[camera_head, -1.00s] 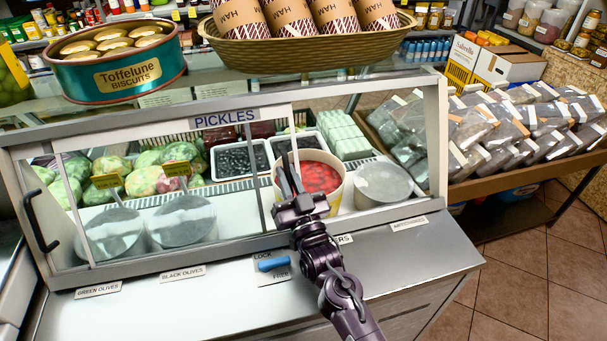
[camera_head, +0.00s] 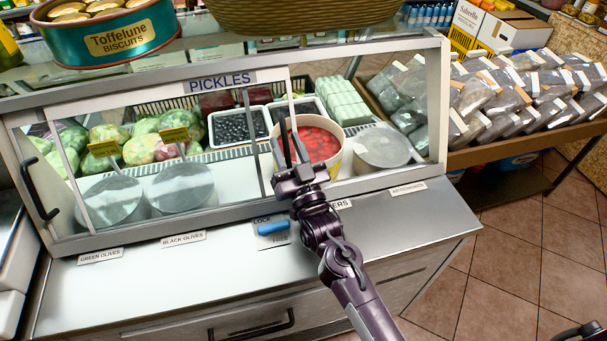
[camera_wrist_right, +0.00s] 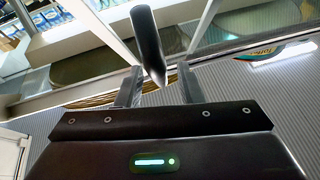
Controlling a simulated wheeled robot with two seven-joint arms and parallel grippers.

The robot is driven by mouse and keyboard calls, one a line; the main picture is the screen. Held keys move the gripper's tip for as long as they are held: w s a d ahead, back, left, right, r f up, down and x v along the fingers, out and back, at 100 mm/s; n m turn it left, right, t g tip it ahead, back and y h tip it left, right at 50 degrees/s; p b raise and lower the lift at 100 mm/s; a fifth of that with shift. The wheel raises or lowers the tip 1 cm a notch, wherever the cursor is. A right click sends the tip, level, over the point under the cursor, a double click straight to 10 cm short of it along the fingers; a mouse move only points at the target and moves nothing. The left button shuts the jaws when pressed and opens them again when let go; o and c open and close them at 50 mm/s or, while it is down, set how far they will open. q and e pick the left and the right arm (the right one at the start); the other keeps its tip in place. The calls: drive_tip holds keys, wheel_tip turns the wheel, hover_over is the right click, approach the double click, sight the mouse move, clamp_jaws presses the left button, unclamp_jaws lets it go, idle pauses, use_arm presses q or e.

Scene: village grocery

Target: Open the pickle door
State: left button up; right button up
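The pickle case has a slanted glass front with a PICKLES label (camera_head: 220,82) on its top rail. The glass door (camera_head: 75,190) has a black bar handle (camera_head: 38,190) at its left end, and its panes look shut. My right gripper (camera_head: 289,150) is in front of the glass near the middle upright, right of that handle. In the right wrist view, the right gripper (camera_wrist_right: 160,90) has its fingers apart, with a dark rod (camera_wrist_right: 148,45) showing between and beyond them. I cannot tell whether they touch it. My left gripper is out of view.
Tubs of olives (camera_head: 182,187) and a red-filled tub (camera_head: 318,142) stand behind the glass. A biscuit tin (camera_head: 115,38) and a basket (camera_head: 300,18) sit on top.

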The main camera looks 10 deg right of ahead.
drive_tip(key=v, duration=0.2)
drive_tip(key=b+v, duration=0.1)
drive_tip(key=v, duration=0.1)
drive_tip(key=shift+f, duration=0.3)
drive_tip(key=s+d+b, duration=0.2)
drive_tip(key=s, duration=0.9)
drive_tip(key=shift+s+d+r, duration=0.25)
drive_tip(key=shift+s+r, duration=0.1)
